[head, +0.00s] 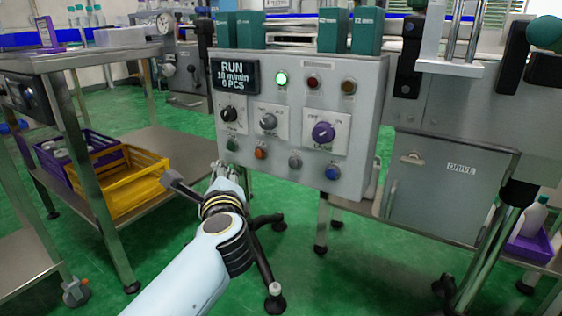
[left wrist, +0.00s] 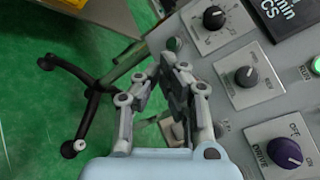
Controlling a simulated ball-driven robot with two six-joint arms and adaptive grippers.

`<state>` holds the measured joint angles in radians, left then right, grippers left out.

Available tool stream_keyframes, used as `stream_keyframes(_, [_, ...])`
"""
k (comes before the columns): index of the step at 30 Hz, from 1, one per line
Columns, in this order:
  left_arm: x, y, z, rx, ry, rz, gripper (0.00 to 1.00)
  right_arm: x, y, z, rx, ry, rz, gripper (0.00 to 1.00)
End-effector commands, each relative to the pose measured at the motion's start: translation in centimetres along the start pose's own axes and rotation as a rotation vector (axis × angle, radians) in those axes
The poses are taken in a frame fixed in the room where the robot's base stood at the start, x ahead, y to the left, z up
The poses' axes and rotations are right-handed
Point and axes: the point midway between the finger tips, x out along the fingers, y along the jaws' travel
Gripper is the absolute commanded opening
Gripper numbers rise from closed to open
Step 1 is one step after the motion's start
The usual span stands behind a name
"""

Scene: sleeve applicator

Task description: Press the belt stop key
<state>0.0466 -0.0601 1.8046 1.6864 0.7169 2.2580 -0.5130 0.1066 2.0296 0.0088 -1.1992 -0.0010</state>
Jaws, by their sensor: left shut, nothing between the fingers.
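The grey control panel (head: 302,100) has a row of small keys along its lower edge: a green key (head: 232,144), an orange-red key (head: 260,153), a grey key (head: 295,161) and a blue key (head: 332,172). Their labels are too small to read, so I cannot tell which is the belt stop key. My left gripper (head: 228,170) is shut and empty, just below and left of the orange-red key. In the left wrist view its fingers (left wrist: 178,72) point at the panel's lower edge near the green key (left wrist: 173,44) and hide the orange-red key. Contact cannot be told.
The display (head: 234,75) reads RUN, 10 m/min, 0 PCS, and a green lamp (head: 282,79) is lit. Knobs, including a purple one (head: 323,132), sit above the keys. A yellow crate (head: 120,183) on a steel trolley stands at left. A grey DRIVE cabinet (head: 436,185) is at right.

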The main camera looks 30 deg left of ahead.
Motion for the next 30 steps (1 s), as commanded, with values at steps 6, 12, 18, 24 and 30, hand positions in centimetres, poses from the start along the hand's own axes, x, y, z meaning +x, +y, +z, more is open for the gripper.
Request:
stream_keyframes(6, [0.3, -0.2, -0.3, 0.002, 0.000, 0.000, 0.00, 0.0, 0.0, -0.1, 0.000, 0.001, 0.000, 0.55])
stream_keyframes(12, [1.9, -1.3, -1.5, 0.001, 0.000, -0.001, 0.00, -0.1, -0.1, -0.2, 0.000, 0.006, -0.002, 0.55])
stream_keyframes(18, [4.0, -2.8, -3.0, 0.003, 0.001, 0.000, 0.00, -0.3, -0.2, -0.5, 0.001, 0.018, -0.006, 0.55])
stream_keyframes(24, [5.4, -3.7, -4.2, 0.002, 0.001, 0.001, 0.00, -1.4, -0.5, -1.5, 0.000, 0.050, -0.012, 0.55])
stream_keyframes(30, [6.1, -4.3, -4.6, 0.004, 0.001, 0.001, 0.00, -1.8, -0.6, -1.9, 0.000, 0.062, -0.015, 0.55])
